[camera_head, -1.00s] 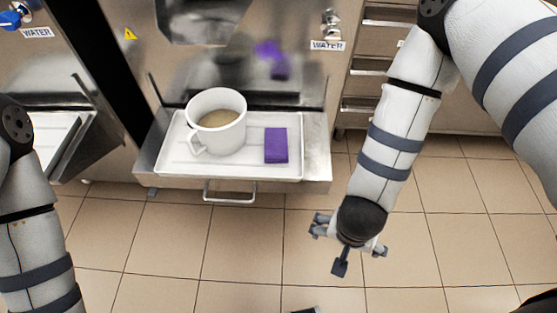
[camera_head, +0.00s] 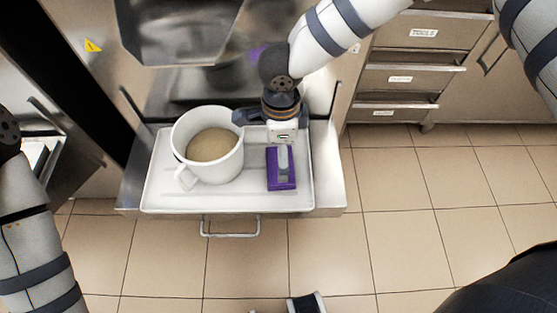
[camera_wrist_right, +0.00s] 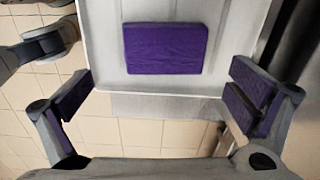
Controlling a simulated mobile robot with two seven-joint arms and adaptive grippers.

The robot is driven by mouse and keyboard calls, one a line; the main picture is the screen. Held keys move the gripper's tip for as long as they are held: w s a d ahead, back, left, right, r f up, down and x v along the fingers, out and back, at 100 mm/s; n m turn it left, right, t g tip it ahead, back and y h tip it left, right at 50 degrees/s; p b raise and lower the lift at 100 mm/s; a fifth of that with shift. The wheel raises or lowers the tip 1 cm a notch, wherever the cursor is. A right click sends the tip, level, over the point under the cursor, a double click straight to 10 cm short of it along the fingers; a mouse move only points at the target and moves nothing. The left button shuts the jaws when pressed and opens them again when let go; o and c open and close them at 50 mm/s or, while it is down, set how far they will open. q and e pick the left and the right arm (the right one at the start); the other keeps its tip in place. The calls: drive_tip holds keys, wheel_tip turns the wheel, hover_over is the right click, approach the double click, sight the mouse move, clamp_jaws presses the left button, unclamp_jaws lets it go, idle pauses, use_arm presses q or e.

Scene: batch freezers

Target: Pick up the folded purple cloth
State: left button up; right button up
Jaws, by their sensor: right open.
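The folded purple cloth (camera_head: 274,180) lies flat on the right part of the white tray (camera_head: 230,201), beside the mug. My right gripper (camera_head: 283,160) is above it and partly hides it in the head view. In the right wrist view the cloth (camera_wrist_right: 166,48) shows whole, ahead of the fingertips and centred between them. The right gripper (camera_wrist_right: 162,95) is open and empty, its two fingers wide apart. It appears apart from the cloth. My left arm shows at the left edge of the head view, but its gripper is not visible.
A large white mug (camera_head: 208,147) of beige liquid stands on the tray, close left of my right gripper. The tray rests on a metal shelf with a front handle (camera_head: 230,233). A metal chute (camera_head: 178,32) hangs above. Drawers (camera_head: 410,72) stand at right.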

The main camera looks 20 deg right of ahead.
drive_tip(key=f, duration=0.6)
drive_tip(key=shift+w+d+f, duration=0.1)
drive_tip(key=shift+w+f, duration=0.1)
drive_tip(key=shift+f, duration=0.05)
drive_tip(key=c, duration=0.9)
use_arm(q)
drive_tip(key=shift+s+f, duration=0.1)
drive_tip(key=shift+f, duration=0.1)
use_arm(e)
drive_tip(key=shift+o, duration=0.2)
drive_tip(key=shift+r, duration=0.1)
